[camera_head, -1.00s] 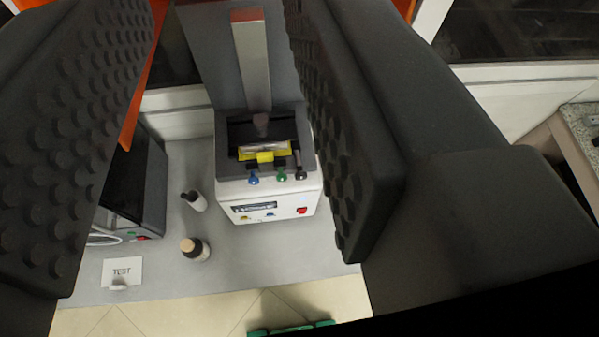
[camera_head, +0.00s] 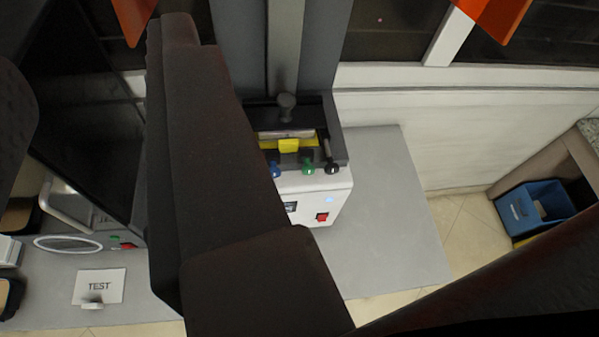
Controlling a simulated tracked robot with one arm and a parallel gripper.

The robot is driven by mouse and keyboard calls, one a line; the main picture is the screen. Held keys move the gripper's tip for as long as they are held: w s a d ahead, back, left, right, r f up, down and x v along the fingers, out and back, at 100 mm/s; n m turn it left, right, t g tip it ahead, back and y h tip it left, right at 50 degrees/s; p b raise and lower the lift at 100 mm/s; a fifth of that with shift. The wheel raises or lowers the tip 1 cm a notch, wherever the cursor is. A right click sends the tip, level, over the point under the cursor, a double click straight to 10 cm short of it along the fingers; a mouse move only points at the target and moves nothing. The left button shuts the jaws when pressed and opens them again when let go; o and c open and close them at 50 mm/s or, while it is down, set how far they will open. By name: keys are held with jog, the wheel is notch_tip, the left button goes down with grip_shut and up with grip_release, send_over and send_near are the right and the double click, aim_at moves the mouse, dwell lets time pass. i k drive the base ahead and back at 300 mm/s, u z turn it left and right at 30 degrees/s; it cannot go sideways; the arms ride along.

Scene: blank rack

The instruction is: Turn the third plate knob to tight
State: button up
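The white machine (camera_head: 312,185) stands on the grey bench with a row of three small knobs along its front top edge. The blue knob (camera_head: 275,169) is at the left, partly hidden by my finger, the green knob (camera_head: 307,162) is in the middle, and the black knob (camera_head: 331,161) is at the right. I cannot read their settings. A yellow and clear plate piece (camera_head: 288,145) sits behind them.
A grey column (camera_head: 286,45) rises behind the machine. A dark-fronted device (camera_head: 85,110) stands at left, near a TEST card (camera_head: 98,287). Bare bench (camera_head: 385,230) lies right of the machine. A blue bin (camera_head: 535,208) is at far right.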

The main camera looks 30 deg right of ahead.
aim_at(331, 167)
jog(key=k, duration=0.95)
jog(key=z, duration=0.45)
jog(key=i, duration=0.5)
